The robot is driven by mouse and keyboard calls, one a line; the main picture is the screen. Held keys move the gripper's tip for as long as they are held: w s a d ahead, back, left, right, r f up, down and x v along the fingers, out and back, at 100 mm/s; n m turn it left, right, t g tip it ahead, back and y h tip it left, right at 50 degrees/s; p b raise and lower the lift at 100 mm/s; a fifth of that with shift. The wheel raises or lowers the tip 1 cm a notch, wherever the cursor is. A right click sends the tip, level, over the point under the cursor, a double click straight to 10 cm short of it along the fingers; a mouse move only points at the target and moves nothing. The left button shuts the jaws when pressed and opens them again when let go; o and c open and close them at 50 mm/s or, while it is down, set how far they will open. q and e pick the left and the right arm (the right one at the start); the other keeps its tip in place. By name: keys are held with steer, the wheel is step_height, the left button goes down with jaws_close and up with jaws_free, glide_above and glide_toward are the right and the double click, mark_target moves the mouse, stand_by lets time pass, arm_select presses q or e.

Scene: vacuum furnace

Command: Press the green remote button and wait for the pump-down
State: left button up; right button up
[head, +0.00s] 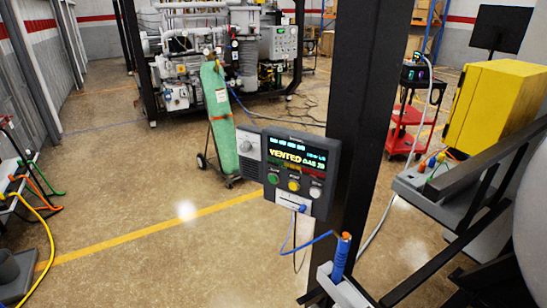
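The remote control box (297,168) is a dark panel mounted beside a black post in the middle of the head view. Its lit screen (300,156) reads "VENTED" with smaller text that is hard to read. The green button (273,179) is the left one of the row below the screen. A yellow button (293,185) and a pale button (316,191) sit to its right. Nothing covers or touches the buttons. Neither of my grippers shows in this view.
The black post (362,110) stands right behind the box. A blue cable (312,243) hangs below it, near a blue, orange-topped handle (341,257). A green gas cylinder (219,120) stands behind left. A yellow box (493,105) is at right. Floor at left is mostly clear.

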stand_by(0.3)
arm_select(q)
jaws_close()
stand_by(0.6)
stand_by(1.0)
